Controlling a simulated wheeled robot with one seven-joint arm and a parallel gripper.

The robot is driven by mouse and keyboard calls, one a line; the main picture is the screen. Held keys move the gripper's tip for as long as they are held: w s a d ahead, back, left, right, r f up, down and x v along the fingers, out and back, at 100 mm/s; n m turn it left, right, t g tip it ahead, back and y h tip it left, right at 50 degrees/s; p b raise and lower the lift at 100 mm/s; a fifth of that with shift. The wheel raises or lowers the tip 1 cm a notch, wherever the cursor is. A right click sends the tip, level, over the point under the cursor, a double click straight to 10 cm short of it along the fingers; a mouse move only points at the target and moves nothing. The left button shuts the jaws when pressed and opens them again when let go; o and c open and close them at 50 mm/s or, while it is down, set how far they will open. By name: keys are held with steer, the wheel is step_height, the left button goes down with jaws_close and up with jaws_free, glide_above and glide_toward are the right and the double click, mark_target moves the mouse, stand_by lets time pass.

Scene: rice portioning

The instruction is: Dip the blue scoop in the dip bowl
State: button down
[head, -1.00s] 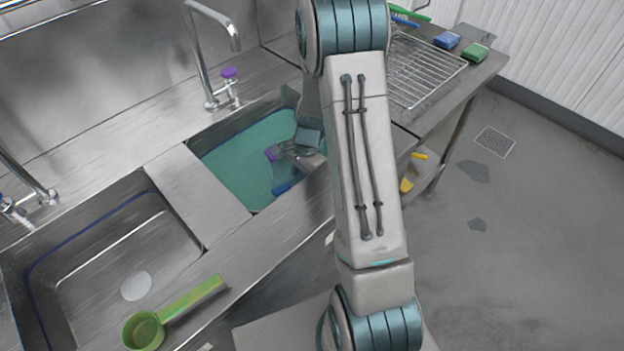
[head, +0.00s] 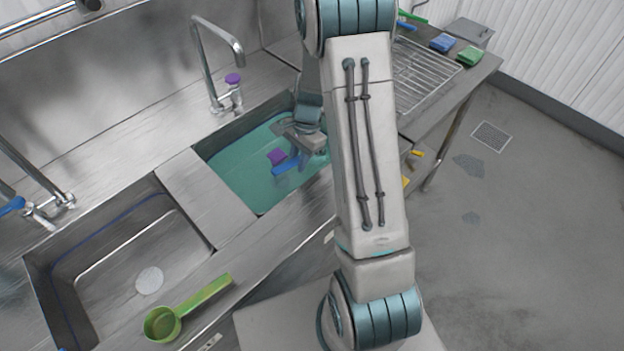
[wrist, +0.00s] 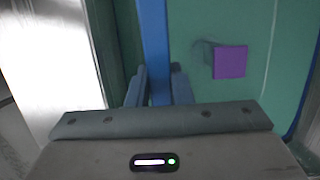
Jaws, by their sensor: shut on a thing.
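A blue bar, apparently the handle of the blue scoop (head: 287,166), shows at the right-hand sink basin (head: 236,188), which holds teal liquid. My gripper (head: 298,150) is above this basin. In the wrist view the blue handle (wrist: 154,50) runs up between the two fingers of my gripper (wrist: 158,88), which are shut on it. The scoop's cup is not clearly seen, so I cannot tell whether it is in the liquid. I cannot make out a separate dip bowl. A purple block-like thing (head: 276,156) is close beside the handle, and also shows in the wrist view (wrist: 229,61).
A green scoop (head: 190,308) lies on the front ledge of the empty left basin (head: 110,232). A wire rack (head: 425,75), a blue sponge (head: 442,43) and a green sponge (head: 470,56) are on the right counter.

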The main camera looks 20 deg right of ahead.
mark_target(298, 159)
steer(key=shift+s+a+r+p+v, duration=0.15)
steer(key=shift+a+p+v, duration=0.2)
steer(key=shift+p+v, duration=1)
steer(key=shift+s+a+r+p+v, duration=0.15)
steer(key=shift+a+p+v, duration=0.2)
steer(key=shift+p+v, duration=1)
steer(key=shift+s+a+p+v, duration=0.1)
steer(key=shift+a+p+v, duration=0.4)
steer(key=shift+v, duration=1.6)
steer(key=shift+d, duration=0.1)
steer(key=shift+d, duration=0.1)
